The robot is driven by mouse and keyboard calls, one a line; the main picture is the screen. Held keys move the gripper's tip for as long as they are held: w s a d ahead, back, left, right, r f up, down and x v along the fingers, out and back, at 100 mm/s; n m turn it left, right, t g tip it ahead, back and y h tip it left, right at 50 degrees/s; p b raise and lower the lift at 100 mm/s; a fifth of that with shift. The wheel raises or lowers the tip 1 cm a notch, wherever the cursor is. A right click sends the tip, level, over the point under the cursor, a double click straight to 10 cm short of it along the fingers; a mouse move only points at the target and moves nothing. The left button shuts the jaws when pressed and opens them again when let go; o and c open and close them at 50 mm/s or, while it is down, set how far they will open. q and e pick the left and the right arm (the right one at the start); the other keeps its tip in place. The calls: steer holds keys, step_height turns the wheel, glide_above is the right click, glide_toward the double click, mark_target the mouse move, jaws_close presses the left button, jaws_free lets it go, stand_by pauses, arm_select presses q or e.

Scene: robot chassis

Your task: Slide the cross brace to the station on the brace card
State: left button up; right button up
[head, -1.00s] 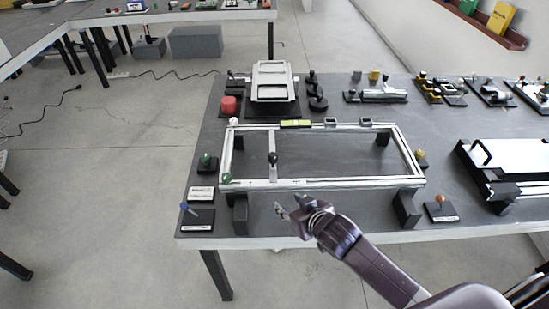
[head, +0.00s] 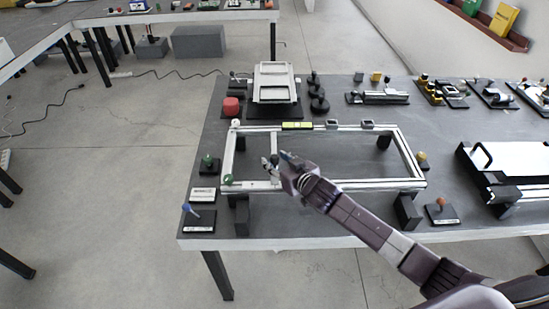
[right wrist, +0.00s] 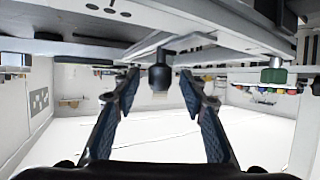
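The silver cross brace (head: 273,142) spans the aluminium frame (head: 350,185) from front rail to back rail, in the frame's left part. Its black knob (right wrist: 160,77) shows in the right wrist view between the two fingers of my right gripper (right wrist: 159,80), with gaps on both sides. In the head view my right gripper (head: 275,160) is at the brace's knob and hides it and part of the bar. The gripper is open. A white card (head: 202,194) lies left of the frame; its print is too small to read. My left gripper is not in view.
Green knobs (head: 228,179) and a blue-tipped lever (head: 196,212) are at the left. A yellow-green level (head: 298,126) lies on the back rail. A red button (head: 231,106) is behind. The frame's middle is clear.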

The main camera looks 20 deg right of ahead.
steer(key=shift+w+a+f, duration=0.15)
steer(key=shift+w+f, duration=0.15)
steer(key=shift+w, duration=0.35)
jaws_close()
